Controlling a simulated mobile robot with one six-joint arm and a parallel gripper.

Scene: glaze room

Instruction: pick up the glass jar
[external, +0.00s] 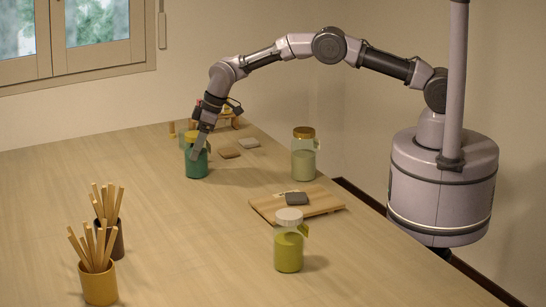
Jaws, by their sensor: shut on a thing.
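The jar's base appears to be at the table surface; I cannot tell whether there is a small gap. Two other jars stand apart from the gripper: a pale green one with an orange-brown lid (303,163) and a yellow-green one with a white lid (289,248).
A wooden board (265,207) with a dark block (297,198) lies between the other jars. Two flat tiles, brown (229,153) and grey (249,143), lie right of the held jar. Two cups of sticks, yellow (99,287) and dark (115,243), stand front left. The table's left middle (100,160) is clear.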

